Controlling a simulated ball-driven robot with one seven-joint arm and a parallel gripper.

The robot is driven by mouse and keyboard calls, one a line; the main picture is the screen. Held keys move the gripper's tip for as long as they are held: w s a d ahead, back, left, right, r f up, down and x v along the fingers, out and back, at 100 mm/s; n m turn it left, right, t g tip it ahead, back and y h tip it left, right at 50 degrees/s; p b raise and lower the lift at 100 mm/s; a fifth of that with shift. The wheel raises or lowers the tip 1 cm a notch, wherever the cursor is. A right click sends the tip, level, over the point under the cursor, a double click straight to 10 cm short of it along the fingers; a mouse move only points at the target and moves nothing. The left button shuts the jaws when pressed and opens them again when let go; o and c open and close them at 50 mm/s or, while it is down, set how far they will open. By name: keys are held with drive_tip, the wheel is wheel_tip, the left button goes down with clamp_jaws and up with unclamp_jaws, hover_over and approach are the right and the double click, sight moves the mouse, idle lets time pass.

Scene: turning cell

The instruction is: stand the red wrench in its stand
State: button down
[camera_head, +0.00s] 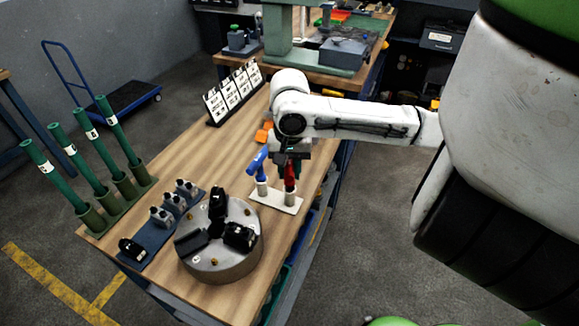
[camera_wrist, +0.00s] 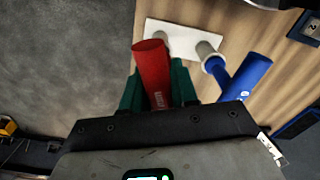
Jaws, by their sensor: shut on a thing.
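The red wrench (camera_head: 290,172) is held in my gripper (camera_head: 290,160). In the wrist view the red wrench (camera_wrist: 154,76) lies between the green fingers (camera_wrist: 156,92). The stand (camera_head: 276,202) is a pale plate with two short round sockets; its plate also shows in the wrist view (camera_wrist: 178,30). The red wrench's lower end is right at the right-hand socket (camera_head: 290,197). I cannot tell whether it is inside or just above. A blue wrench (camera_head: 258,163) stands tilted in the left-hand socket (camera_head: 262,187).
A round metal chuck (camera_head: 222,262) sits in front of the stand, beside a blue tray (camera_head: 160,238) of jaws. Green tubes (camera_head: 85,158) stand at the left edge. A white card rack (camera_head: 233,92) and an orange block (camera_head: 263,134) are behind. The tabletop left of the stand is clear.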

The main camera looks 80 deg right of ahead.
drive_tip(key=shift+f, duration=0.15)
drive_tip(key=c, duration=0.8)
unclamp_jaws()
wheel_tip(320, 180, up, 11)
drive_tip(key=shift+f, duration=0.1)
idle(1.0)
